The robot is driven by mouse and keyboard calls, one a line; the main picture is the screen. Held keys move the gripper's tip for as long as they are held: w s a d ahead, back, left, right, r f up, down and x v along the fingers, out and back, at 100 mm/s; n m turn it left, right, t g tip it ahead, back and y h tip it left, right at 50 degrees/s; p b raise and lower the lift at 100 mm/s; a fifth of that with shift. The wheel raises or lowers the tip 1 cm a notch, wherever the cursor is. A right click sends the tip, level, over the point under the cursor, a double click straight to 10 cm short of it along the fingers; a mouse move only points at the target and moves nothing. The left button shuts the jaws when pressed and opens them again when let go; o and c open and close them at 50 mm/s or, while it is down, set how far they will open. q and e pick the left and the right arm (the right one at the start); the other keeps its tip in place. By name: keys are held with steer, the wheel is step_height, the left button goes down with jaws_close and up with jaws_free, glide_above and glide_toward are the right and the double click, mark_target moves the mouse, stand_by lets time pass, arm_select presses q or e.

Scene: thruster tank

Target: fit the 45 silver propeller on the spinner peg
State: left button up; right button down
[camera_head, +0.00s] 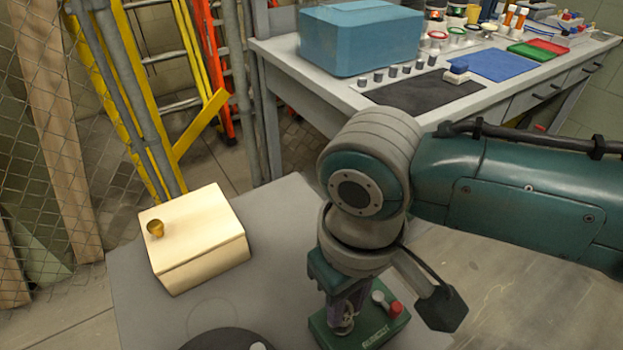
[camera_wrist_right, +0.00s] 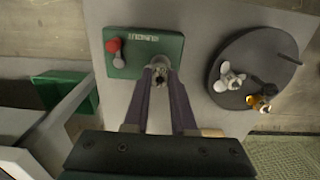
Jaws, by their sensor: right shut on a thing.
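My right gripper (camera_head: 345,312) points down over the green base (camera_head: 372,333) of a small stand. In the right wrist view, its two fingers (camera_wrist_right: 160,80) are closed in on a small silver thing (camera_wrist_right: 159,68), which looks like a propeller. It is at the near edge of the green base (camera_wrist_right: 145,50), seen from above. The fingers hide the spinner peg, and I cannot tell whether the propeller is around it or above it. Another silver propeller (camera_wrist_right: 230,78) lies on a dark round tray (camera_wrist_right: 255,48). My left gripper is not in view.
A brass-coloured piece (camera_wrist_right: 263,100) lies on the tray. A cream box (camera_head: 200,240) with a brass knob stands at the left. A workbench (camera_head: 300,65) holds a blue case behind.

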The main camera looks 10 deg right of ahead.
steer(key=shift+f, duration=0.35)
stand_by(0.3)
steer(key=shift+f, duration=0.25)
steer(key=c, duration=0.7)
jaws_free()
steer(key=shift+o, duration=0.2)
